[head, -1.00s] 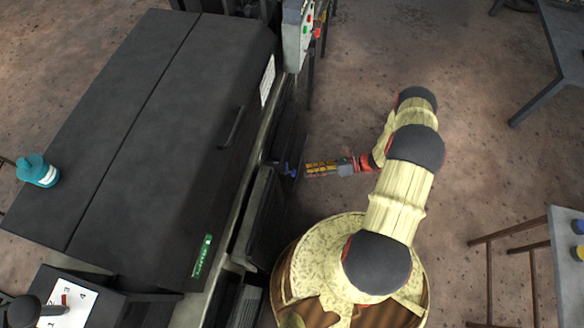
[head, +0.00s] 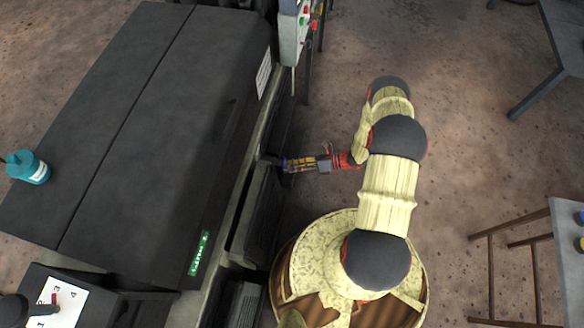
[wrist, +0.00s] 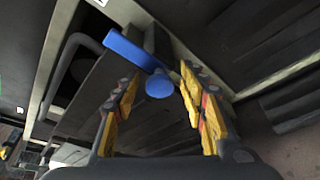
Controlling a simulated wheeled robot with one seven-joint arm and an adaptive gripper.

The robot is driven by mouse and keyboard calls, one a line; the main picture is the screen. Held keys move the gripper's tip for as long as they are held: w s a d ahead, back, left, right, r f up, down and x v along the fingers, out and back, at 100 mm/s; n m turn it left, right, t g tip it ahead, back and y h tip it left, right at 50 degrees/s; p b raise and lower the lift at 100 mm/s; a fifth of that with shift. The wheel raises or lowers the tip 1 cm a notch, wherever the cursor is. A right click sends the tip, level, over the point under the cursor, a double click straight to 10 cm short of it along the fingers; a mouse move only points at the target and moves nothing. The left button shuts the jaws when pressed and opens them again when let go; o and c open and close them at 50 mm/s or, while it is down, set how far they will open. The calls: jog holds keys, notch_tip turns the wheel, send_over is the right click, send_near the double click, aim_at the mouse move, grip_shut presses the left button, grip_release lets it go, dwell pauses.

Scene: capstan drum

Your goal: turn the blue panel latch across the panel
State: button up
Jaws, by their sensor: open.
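The blue panel latch (wrist: 133,51) shows in the wrist view as a flat bar with a round knob (wrist: 159,85) at its lower right end. The bar slants up and left from the knob, and the knob lies between the two fingers. My gripper (wrist: 158,92) is open, with a yellow-padded finger on each side of the knob; I cannot tell whether either finger touches it. In the head view my gripper (head: 287,163) reaches left to the side of the dark machine, and its fingertips hide most of the latch.
The dark machine (head: 150,130) fills the left, with a control box with buttons (head: 294,32) at its far corner. A grey pipe handle (wrist: 60,75) is left of the latch. Floor to the right is open up to the tables.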

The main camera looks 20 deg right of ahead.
grip_shut()
dwell(0.5)
dwell(0.4)
